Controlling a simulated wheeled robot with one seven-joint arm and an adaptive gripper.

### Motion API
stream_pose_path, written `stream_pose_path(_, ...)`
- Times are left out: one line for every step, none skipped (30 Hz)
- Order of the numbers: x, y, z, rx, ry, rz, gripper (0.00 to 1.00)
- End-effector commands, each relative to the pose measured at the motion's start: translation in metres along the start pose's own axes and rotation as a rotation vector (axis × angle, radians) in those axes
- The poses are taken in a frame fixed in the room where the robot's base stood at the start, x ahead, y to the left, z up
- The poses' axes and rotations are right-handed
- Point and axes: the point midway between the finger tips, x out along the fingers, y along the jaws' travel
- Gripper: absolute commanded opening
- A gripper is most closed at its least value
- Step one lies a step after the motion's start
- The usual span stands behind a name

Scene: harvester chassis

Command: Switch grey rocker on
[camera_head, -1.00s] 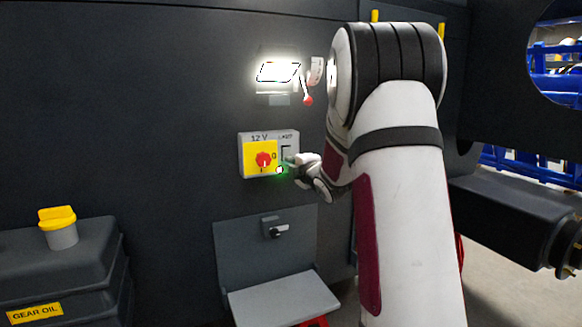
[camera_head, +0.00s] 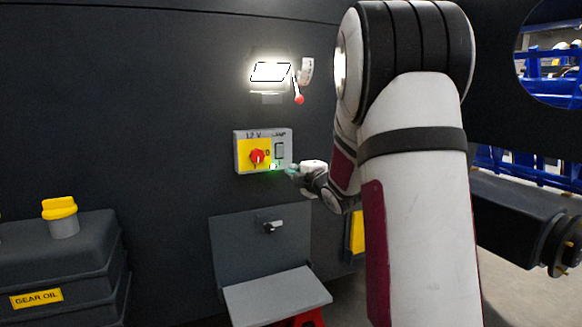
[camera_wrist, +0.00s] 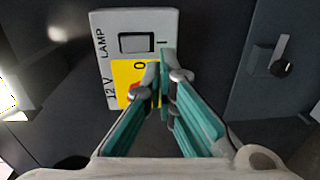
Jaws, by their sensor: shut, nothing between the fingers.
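The grey rocker (camera_head: 279,150) sits on the right part of a light grey switch box with a yellow plate and a red rotary knob (camera_head: 257,157). The rocker also shows in the wrist view (camera_wrist: 133,42), in a dark frame under the word LAMP, with marks I and O beside it. Which way it is tilted is hard to tell. My gripper (camera_head: 291,170) is shut and empty, just below and right of the rocker in the head view. In the wrist view its fingertips (camera_wrist: 164,76) overlap the box's edge near the yellow plate, apart from the rocker.
A lit lamp (camera_head: 270,72) is above the box, with a red-tipped lever (camera_head: 299,98) beside it. Below are a grey panel with a black latch (camera_head: 272,227) and a grey shelf (camera_head: 276,296). A gear oil tank (camera_head: 60,265) stands left.

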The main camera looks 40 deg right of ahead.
Motion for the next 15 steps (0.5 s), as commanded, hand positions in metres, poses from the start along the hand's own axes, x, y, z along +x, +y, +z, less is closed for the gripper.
stream_pose_path(-0.008,-0.001,0.001,0.000,-0.002,0.001,0.00)
stream_pose_path(-0.013,-0.002,0.001,0.000,-0.002,0.000,0.00)
stream_pose_path(-0.020,-0.003,0.001,0.000,-0.002,0.000,0.00)
stream_pose_path(-0.024,-0.004,0.001,0.000,-0.002,0.000,0.00)
stream_pose_path(-0.029,-0.004,0.001,0.001,-0.002,0.001,0.00)
stream_pose_path(-0.034,-0.006,0.001,0.001,-0.002,0.000,0.00)
stream_pose_path(-0.038,-0.006,0.001,0.001,-0.002,0.000,0.00)
stream_pose_path(-0.041,-0.007,0.001,0.001,-0.002,0.000,0.00)
stream_pose_path(-0.045,-0.008,0.001,0.001,-0.002,0.001,0.00)
stream_pose_path(-0.047,-0.008,0.001,0.000,-0.002,0.001,0.00)
stream_pose_path(-0.049,-0.008,0.001,0.000,-0.002,0.001,0.00)
stream_pose_path(-0.051,-0.009,0.001,0.001,-0.002,0.000,0.00)
stream_pose_path(-0.052,-0.009,0.001,0.001,-0.002,0.000,0.00)
stream_pose_path(-0.052,-0.009,0.001,0.000,-0.001,0.000,0.00)
stream_pose_path(-0.053,-0.010,0.001,0.000,-0.001,0.000,0.00)
